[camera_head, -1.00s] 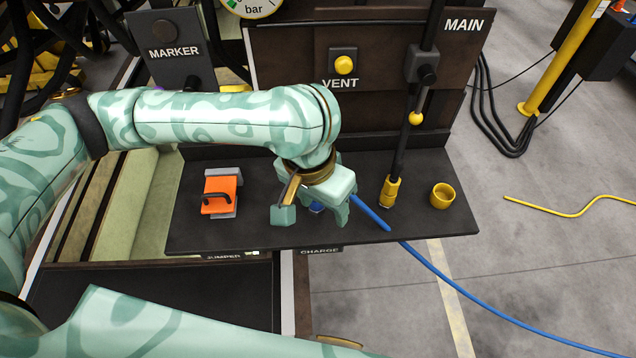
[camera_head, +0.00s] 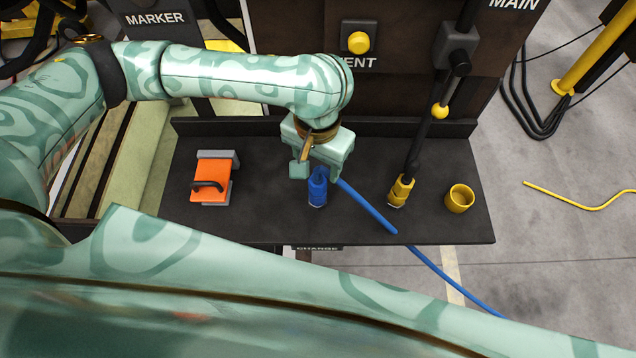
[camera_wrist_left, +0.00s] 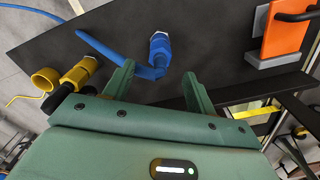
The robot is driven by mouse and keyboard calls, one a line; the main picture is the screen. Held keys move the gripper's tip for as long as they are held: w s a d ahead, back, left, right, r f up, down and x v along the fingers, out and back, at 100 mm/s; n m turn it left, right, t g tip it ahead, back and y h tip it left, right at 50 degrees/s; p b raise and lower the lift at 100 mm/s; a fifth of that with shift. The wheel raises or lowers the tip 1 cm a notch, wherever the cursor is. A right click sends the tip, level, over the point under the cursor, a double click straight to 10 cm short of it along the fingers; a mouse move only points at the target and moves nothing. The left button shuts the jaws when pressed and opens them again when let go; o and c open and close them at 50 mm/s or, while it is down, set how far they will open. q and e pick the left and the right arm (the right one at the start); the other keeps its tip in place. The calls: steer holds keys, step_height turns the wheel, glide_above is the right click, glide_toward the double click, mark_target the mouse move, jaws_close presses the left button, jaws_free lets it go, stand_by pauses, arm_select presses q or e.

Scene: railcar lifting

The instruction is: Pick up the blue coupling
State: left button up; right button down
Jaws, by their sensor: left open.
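The blue coupling (camera_head: 318,188) stands on the dark shelf with a blue hose (camera_head: 365,205) running from it to the right and off the edge. My left gripper (camera_head: 316,172) is above and just behind it in the head view, pointing down. In the left wrist view the blue coupling (camera_wrist_left: 160,48) shows beyond the fingertips, and the left gripper (camera_wrist_left: 157,80) is open with its two fingers apart. The blue hose crosses near the gap between the fingers. Nothing is held. My right gripper does not show.
The shelf (camera_head: 260,222) also holds an orange block with a dark handle (camera_head: 213,181) at left. A yellow coupling (camera_head: 401,190) on a black hose and a yellow ring cup (camera_head: 459,198) stand at right. A panel with a yellow VENT button (camera_head: 358,43) rises behind.

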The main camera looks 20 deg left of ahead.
mark_target(318, 169)
arm_select(q)
steer(key=shift+w+f, duration=0.1)
steer(key=shift+f, duration=0.8)
steer(key=shift+w+f, duration=0.1)
steer(key=shift+f, duration=0.55)
step_height(318, 169, down, 4)
steer(key=shift+r+b, duration=0.1)
steer(key=shift+b, duration=0.7)
steer(key=shift+f, duration=0.5)
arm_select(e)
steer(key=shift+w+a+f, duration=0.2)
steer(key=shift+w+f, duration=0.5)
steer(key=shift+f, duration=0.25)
arm_select(q)
steer(key=shift+r, duration=0.1)
jaws_close()
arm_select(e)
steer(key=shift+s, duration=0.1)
